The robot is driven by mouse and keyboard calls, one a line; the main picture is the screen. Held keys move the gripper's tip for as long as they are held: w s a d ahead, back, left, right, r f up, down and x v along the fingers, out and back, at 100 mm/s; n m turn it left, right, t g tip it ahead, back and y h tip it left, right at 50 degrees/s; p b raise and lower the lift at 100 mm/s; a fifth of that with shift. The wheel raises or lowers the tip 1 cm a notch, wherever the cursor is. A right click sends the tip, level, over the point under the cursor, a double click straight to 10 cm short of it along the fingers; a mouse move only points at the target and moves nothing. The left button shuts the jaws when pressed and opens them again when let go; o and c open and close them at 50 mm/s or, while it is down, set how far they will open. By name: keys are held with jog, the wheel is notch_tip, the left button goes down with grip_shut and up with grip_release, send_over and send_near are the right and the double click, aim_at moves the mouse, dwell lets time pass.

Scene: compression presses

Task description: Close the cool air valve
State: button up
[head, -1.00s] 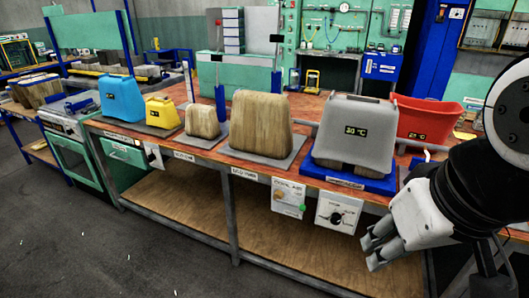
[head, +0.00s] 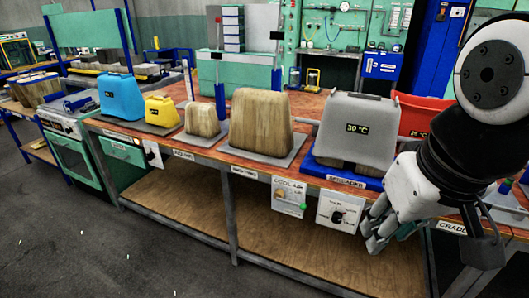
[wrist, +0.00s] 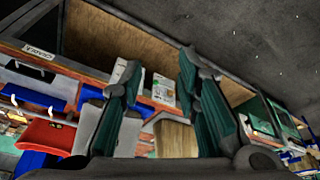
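The cool air panel (head: 290,197) is a white plate labelled "COOL AIR" on the bench's front edge. It has an orange-yellow knob (head: 281,195) and a green spot at its lower right. My gripper (head: 370,232) is in front of the bench, to the right of this panel and apart from it, with its fingers pointing down and left. In the wrist view, which is upside down, my gripper (wrist: 163,95) has its two fingers spread with nothing between them. The cool air panel (wrist: 163,90) shows in the gap, farther off.
A second white panel with a black dial (head: 338,211) hangs between the cool air panel and my gripper. A grey container reading 30 °C (head: 357,128) on a blue base, wooden blocks (head: 260,122) and a red bin (head: 422,112) are on the bench. The floor in front is clear.

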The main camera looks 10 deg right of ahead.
jog(key=w+d+f+g+h+b, duration=0.1)
jog(key=w+f+g+h+b, duration=0.2)
jog(key=w, duration=0.6)
jog(key=w+d+f+b, duration=0.1)
jog(key=w+f+b, duration=0.35)
jog(key=w, duration=0.45)
jog(key=n+h+b, duration=0.2)
jog(key=h+b, duration=0.6)
jog(key=b, duration=0.1)
send_near(292, 203)
jog(key=s+d+r, duration=0.4)
jog(key=s+r, duration=0.4)
jog(key=s, duration=0.1)
jog(key=w+a+f+n+t+h+b, duration=0.1)
jog(key=w+a+f+t+h+b, duration=0.1)
jog(key=w+a+f, duration=0.3)
jog(key=w+a+f+n+t+h+b, duration=0.1)
jog(key=a+f+h+b, duration=0.2)
jog(key=f, duration=0.4)
jog(key=x, duration=0.4)
jog(key=b+x, duration=0.1)
jog(key=x, duration=0.8)
jog(key=shift+w+d+f+b, duration=0.2)
jog(key=shift+w+f+b, duration=0.1)
jog(key=shift+w, duration=0.15)
jog(key=shift+r, duration=0.1)
grip_shut()
